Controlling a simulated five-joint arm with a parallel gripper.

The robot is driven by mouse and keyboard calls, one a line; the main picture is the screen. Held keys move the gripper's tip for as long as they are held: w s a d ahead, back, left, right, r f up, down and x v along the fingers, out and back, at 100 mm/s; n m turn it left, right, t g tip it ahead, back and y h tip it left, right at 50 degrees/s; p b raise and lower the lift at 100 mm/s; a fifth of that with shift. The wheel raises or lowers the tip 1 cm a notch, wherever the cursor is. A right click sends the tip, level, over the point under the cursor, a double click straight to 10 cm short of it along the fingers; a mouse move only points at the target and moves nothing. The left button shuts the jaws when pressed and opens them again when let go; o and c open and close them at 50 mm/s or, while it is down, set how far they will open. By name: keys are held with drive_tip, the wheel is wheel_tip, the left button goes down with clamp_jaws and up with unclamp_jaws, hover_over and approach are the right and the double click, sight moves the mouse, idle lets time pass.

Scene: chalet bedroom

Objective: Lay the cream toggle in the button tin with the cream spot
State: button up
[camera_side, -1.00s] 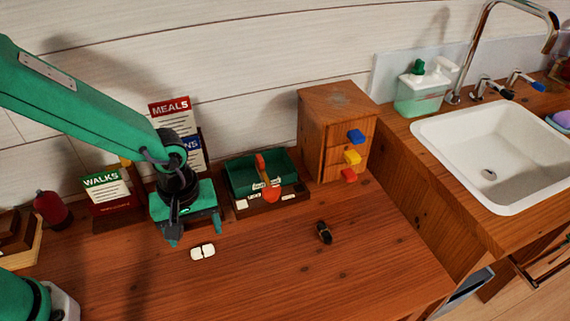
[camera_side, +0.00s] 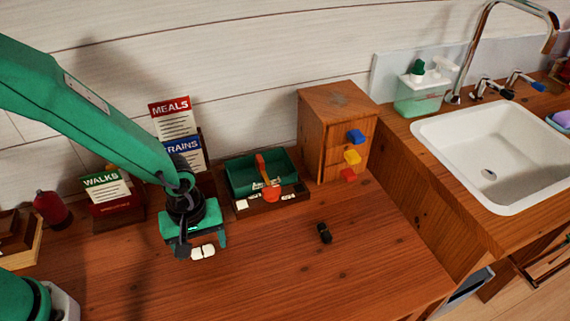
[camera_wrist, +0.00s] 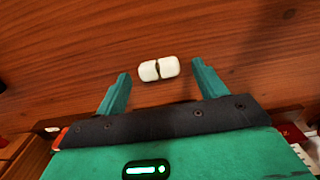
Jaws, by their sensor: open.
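The cream toggle (camera_side: 203,252) lies on the wooden worktop, a small pale two-lobed piece with a dark line across its middle. In the wrist view the toggle (camera_wrist: 158,69) lies between the lines of the two fingertips. My gripper (camera_side: 202,244) is open and empty, low over the worktop close to the toggle; its fingers (camera_wrist: 160,76) stand apart on either side. I cannot tell its exact height. A green open container (camera_side: 240,186) stands at the back on a dark base with small pale pieces. I cannot make out a button tin with a cream spot.
A small black piece (camera_side: 324,233) lies on the worktop to the right. A wooden drawer box (camera_side: 314,140) and sign cards (camera_side: 105,187) stand behind. The front worktop is mostly clear.

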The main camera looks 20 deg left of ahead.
sight(202, 247)
drive_tip(key=c, duration=1.1)
drive_tip(key=shift+r, duration=0.2)
drive_tip(key=shift+r, duration=0.8)
wheel_tip(202, 247, up, 2)
drive_tip(key=s+d+r, duration=0.1)
drive_tip(key=s+r, duration=0.1)
drive_tip(key=s, duration=0.1)
drive_tip(key=s+d+r, duration=0.2)
drive_tip(key=s, duration=0.2)
drive_tip(key=s+d+r, duration=0.2)
drive_tip(key=s+r, duration=0.1)
drive_tip(key=shift+s+d, duration=0.1)
drive_tip(key=shift+s, duration=0.1)
drive_tip(key=shift+w, duration=0.1)
